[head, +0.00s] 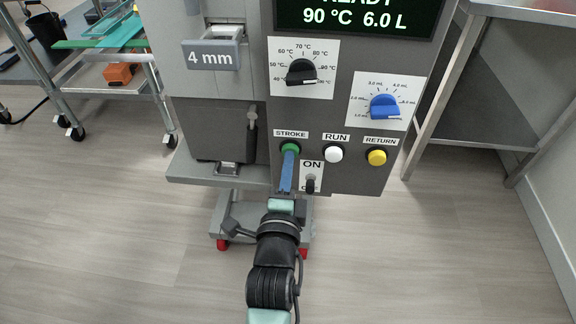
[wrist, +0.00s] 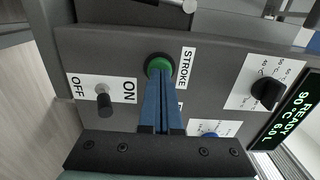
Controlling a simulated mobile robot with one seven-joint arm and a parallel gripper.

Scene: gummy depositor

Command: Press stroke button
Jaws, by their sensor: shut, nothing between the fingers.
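The green stroke button (head: 290,149) sits in a black ring under the STROKE label on the grey control panel (head: 345,180). My gripper (head: 289,156) is shut and empty, its blue fingers together and pointing up at the button. In the wrist view the tips of my gripper (wrist: 160,82) overlap the lower part of the green button (wrist: 159,67). I cannot tell whether they touch it or whether the button is pushed in.
To the right are the white RUN button (head: 333,154) and yellow RETURN button (head: 376,157). Just below is the ON/OFF toggle switch (head: 310,185), close to my fingers. Above are a black dial (head: 301,72), a blue dial (head: 384,107) and the display (head: 355,17), with READY partly visible.

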